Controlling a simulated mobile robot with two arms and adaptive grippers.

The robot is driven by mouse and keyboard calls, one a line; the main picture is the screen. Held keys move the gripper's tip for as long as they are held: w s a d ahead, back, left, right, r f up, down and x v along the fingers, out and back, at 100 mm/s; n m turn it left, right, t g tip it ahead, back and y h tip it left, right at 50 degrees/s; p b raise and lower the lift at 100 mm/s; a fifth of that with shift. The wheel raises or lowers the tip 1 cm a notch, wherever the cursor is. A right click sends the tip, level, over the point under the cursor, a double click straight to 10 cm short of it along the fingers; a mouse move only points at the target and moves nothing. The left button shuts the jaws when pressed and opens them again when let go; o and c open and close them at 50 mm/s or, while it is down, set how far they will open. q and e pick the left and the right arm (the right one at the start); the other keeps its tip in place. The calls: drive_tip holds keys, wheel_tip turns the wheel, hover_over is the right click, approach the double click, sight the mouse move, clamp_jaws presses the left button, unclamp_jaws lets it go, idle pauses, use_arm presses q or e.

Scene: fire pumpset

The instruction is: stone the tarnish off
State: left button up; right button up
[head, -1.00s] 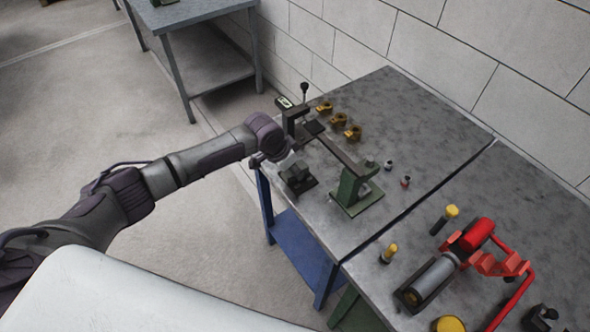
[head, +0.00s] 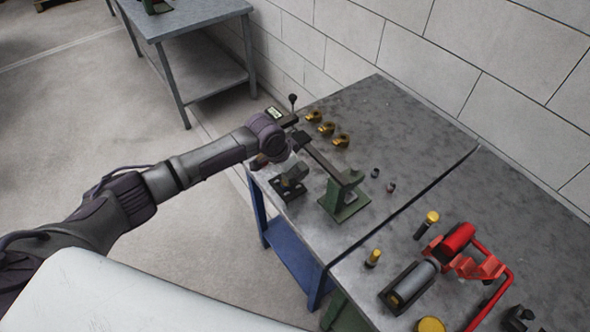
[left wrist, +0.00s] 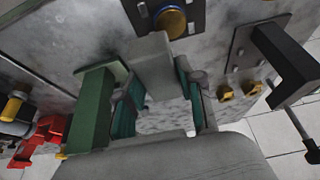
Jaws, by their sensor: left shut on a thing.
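My left gripper (left wrist: 158,82) is shut on a grey block (left wrist: 152,62), its teal fingers on either side. The block's far end is close to a black fixture (left wrist: 190,12) that carries a round brass-coloured disc (left wrist: 171,21); I cannot tell whether they touch. In the head view, my left arm reaches in to the table's left end, and the wrist mostly hides the gripper there. The black fixture (head: 287,188) stands just below the wrist. No tarnish can be made out. My right gripper is in neither view.
A green stand (head: 343,197) with a dark bar is close to the gripper's right. Several brass parts (head: 327,129) lie behind. A red-framed device (head: 478,266) and a grey cylinder (head: 413,282) occupy the right table. The table's back middle is clear.

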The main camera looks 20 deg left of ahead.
use_arm(q)
drive_tip(key=shift+r+p, duration=0.35)
drive_tip(key=shift+r, duration=0.35)
drive_tip(key=shift+d+r+p, duration=0.15)
drive_tip(key=shift+r+p, duration=0.2)
drive_tip(key=shift+w+r+p, duration=0.1)
drive_tip(key=shift+r+p, duration=0.55)
drive_tip(key=shift+r, duration=0.25)
drive_tip(key=shift+f, duration=0.1)
